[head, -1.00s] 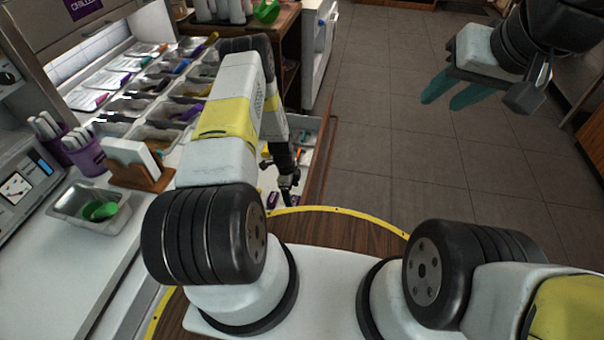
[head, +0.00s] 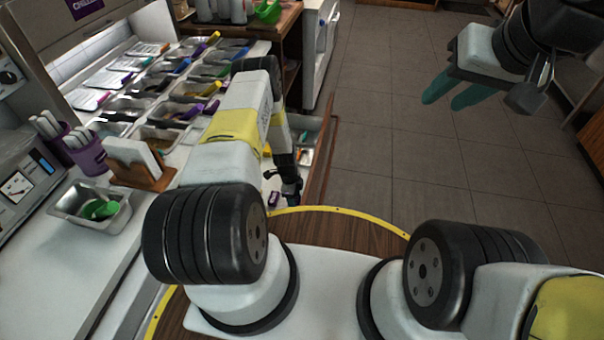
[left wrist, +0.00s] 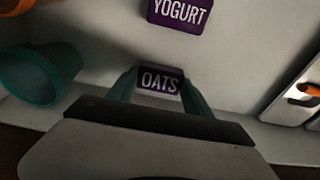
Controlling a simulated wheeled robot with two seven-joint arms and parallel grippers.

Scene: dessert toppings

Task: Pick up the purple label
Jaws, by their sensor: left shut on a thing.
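A purple label reading OATS (left wrist: 160,80) sits between the teal fingers of my left gripper (left wrist: 158,92), which is shut on it. A second purple label, reading YOGURT (left wrist: 180,14), lies apart on the pale surface beyond it. In the head view my left gripper (head: 291,190) is low beside the wooden edge, small and partly dark. A purple label (head: 273,199) shows just to its left. My right gripper (head: 456,98) hangs over the floor at the upper right, with its teal fingers apart and nothing between them.
In the left wrist view a teal cup (left wrist: 38,78) stands at the left and an orange-handled item (left wrist: 309,92) lies at the right. The counter at the left holds topping trays (head: 158,137), a purple cup (head: 88,155) and a metal pan (head: 70,210). The floor is clear.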

